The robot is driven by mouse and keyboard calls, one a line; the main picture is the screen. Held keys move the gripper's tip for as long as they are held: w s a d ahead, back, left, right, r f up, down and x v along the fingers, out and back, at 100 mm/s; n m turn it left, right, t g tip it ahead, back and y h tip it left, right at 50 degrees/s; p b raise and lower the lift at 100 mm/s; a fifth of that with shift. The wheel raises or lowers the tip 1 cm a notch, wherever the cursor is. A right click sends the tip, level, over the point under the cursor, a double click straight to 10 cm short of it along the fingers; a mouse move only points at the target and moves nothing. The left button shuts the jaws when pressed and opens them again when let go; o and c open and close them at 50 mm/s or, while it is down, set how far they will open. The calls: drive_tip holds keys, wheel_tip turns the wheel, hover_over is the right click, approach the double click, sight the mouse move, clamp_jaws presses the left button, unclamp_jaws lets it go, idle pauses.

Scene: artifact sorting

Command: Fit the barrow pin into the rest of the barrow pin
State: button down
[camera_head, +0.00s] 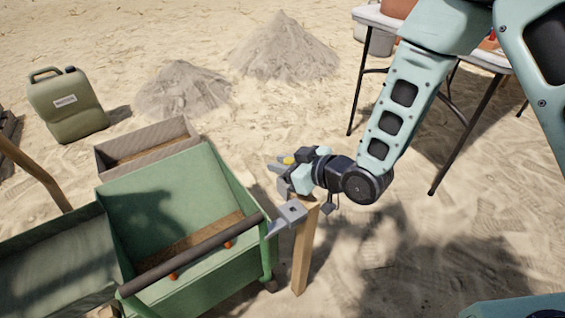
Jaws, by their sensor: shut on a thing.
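My gripper (284,176) is at the end of my arm, left of the wrist, above and beside the front right corner of the green barrow. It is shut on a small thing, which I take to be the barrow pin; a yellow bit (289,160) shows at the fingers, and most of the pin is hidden. A grey bracket with a dark hole, which looks like the rest of the barrow pin (290,212), sits just below the gripper, by the barrow's corner. The pin appears above and apart from the hole, but I cannot tell the exact gap.
The green barrow (180,190) has a dark handle bar (192,254) across its near side. A wooden post (303,255) stands right beneath my wrist. A wooden crate (147,143), a green jerrycan (66,104) and sand heaps (284,48) lie behind. Open sand lies to the right.

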drive_tip(key=shift+f+b, duration=0.65)
drive_tip(key=shift+f, duration=0.2)
drive_tip(key=c, duration=1.2)
unclamp_jaws()
drive_tip(key=shift+o, duration=0.2)
drive_tip(key=shift+d, duration=0.1)
drive_tip(key=p+v, duration=1.5)
drive_tip(key=v, duration=0.2)
drive_tip(key=shift+r, duration=0.2)
drive_tip(key=shift+s, duration=0.1)
